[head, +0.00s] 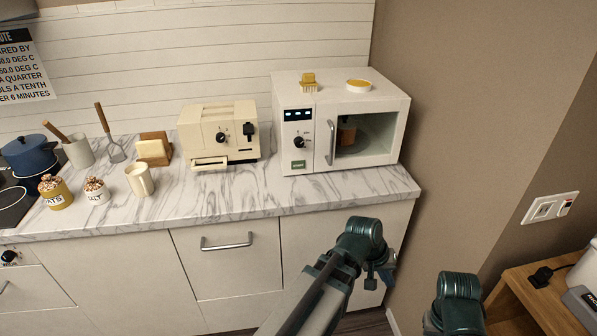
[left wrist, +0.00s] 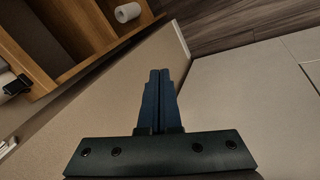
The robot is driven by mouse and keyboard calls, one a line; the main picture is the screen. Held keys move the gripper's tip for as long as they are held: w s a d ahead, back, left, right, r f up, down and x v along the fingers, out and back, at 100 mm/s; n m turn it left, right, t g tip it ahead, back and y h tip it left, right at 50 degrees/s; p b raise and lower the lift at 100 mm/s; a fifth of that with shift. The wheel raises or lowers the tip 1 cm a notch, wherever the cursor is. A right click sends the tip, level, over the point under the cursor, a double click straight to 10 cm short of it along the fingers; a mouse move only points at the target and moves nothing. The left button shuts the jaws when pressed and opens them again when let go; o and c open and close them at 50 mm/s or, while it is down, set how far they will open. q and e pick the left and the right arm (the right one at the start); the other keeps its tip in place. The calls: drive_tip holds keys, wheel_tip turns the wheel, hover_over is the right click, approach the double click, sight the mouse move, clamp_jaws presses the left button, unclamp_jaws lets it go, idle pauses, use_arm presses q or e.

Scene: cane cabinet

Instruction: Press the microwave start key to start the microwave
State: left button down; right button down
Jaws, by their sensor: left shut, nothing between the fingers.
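The white microwave (head: 330,84) stands at the right end of the marble counter, its door closed. Its front panel has a small display (head: 297,114), a black dial (head: 301,141) and a green key (head: 299,164) at the bottom, which looks like the start key. A brown object (head: 346,134) shows inside through the window. My left gripper (head: 371,283) is low in front of the cabinet, below the counter edge and apart from the microwave. In the left wrist view its fingers (left wrist: 159,76) are together with nothing between them. My right gripper is out of view; only a joint of that arm shows.
A cream toaster oven (head: 218,111) stands left of the microwave. A yellow brush-like item (head: 308,80) and a round dish (head: 358,86) sit on the microwave. Mugs and jars stand farther left. A wooden table (head: 530,310) is at lower right. Counter before the microwave is clear.

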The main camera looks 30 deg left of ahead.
sight(304, 167)
use_arm(q)
drive_tip(key=w+a+r+n+t+y+b, duration=0.1)
drive_tip(key=w+a+r+n+t, duration=0.2)
drive_tip(key=a+n, duration=0.3)
drive_tip(key=w+a+r+n+t+y+b, duration=0.1)
drive_tip(key=a+n+t, duration=0.4)
drive_tip(key=a, duration=1.1)
drive_tip(key=w+a+r+n+t+y+b, duration=0.1)
drive_tip(key=w+a+r+n+t+b, duration=0.2)
drive_tip(key=a+n, duration=0.6)
drive_tip(key=shift+w+a+r+t+y, duration=0.25)
drive_tip(key=shift+w+a+r, duration=0.25)
drive_tip(key=shift+w+a, duration=0.25)
drive_tip(key=shift+w+a+r+t+y, duration=0.15)
drive_tip(key=shift+w+a+r+t, duration=0.25)
drive_tip(key=shift+w+a, duration=0.3)
drive_tip(key=shift+w, duration=0.15)
drive_tip(key=shift+w+a, duration=2.95)
drive_tip(key=shift+w, duration=0.1)
drive_tip(key=shift+w+a, duration=0.1)
drive_tip(key=shift+w+a, duration=0.2)
